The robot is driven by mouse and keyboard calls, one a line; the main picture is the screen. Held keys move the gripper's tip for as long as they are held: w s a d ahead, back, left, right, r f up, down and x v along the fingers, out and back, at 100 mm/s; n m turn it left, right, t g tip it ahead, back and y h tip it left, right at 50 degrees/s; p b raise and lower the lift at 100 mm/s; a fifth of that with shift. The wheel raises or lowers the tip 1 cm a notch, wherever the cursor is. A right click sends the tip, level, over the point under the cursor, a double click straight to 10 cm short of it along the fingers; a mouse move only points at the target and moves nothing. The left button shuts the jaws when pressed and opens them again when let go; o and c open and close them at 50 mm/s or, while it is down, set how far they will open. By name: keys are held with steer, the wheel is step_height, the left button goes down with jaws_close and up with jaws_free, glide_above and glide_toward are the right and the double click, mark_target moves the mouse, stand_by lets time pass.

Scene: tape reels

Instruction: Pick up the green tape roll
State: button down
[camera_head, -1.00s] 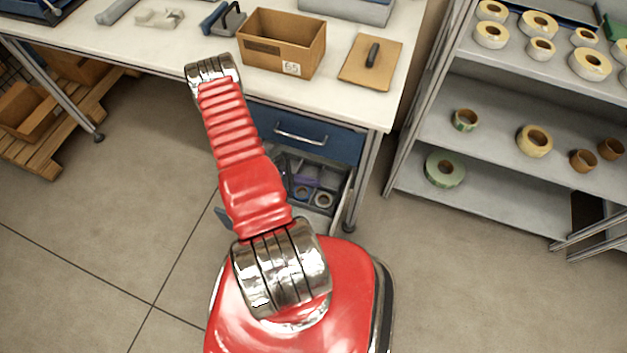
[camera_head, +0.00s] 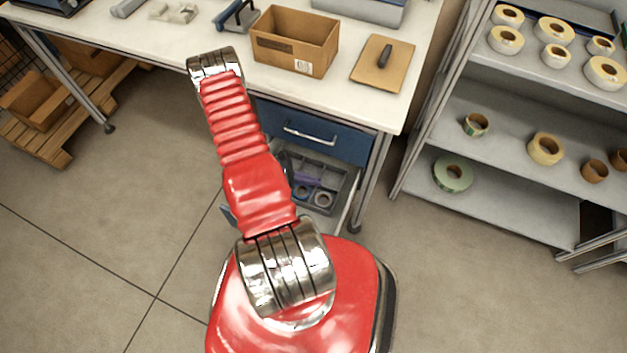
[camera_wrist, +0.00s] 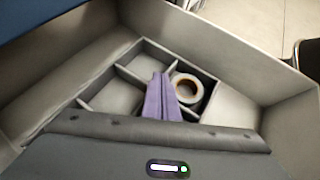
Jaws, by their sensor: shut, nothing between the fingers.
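A pale green tape roll (camera_head: 453,174) lies flat on the lowest shelf of the grey rack, at the right of the head view. A smaller brown-cored roll with a green band (camera_head: 475,124) stands on the shelf above it. My gripper (camera_wrist: 163,76) shows in the wrist view with its two purple fingers together and nothing between them. It points into the grey open drawer (camera_wrist: 270,60) and is far from the rack. My red arm hides part of the drawer in the head view.
The workbench (camera_head: 340,92) carries a cardboard box (camera_head: 294,42) and a brown board with a black handle (camera_head: 384,64). The open drawer (camera_head: 345,208) juts out below it. Several pale rolls fill the rack's upper shelf (camera_head: 480,62). Floor (camera_head: 455,270) in front of the rack is clear.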

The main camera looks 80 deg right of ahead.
steer(key=shift+r, duration=0.1)
steer(key=v, duration=1.3)
steer(key=shift+w+a, duration=0.15)
steer(key=shift+w, duration=0.2)
steer(key=c, duration=2.5)
jaws_free()
